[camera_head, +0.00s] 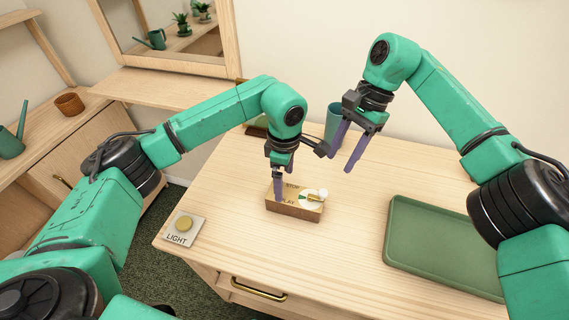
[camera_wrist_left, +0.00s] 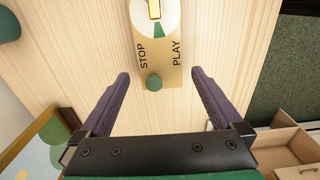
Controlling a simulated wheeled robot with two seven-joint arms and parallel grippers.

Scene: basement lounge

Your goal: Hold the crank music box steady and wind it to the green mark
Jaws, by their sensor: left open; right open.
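The crank music box (camera_head: 293,209) is a small wooden block on the table, with STOP and PLAY printed on its top. A pale dial with a green mark, a brass crank and a white knob (camera_head: 323,193) show at its right end. In the left wrist view the box (camera_wrist_left: 171,76) lies ahead between my fingers, with a green button near its end. The dial is cut off at the top. My left gripper (camera_head: 279,188) is open, pointing down over the box's left part; contact is unclear. My right gripper (camera_head: 343,162) is open and empty, above and behind the box's right end.
The wooden table (camera_head: 350,255) is clear in front of the box. A green tray (camera_head: 440,245) lies at right, and a LIGHT switch plate (camera_head: 182,230) at the left front. A teal cup (camera_head: 333,120) stands behind my right gripper.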

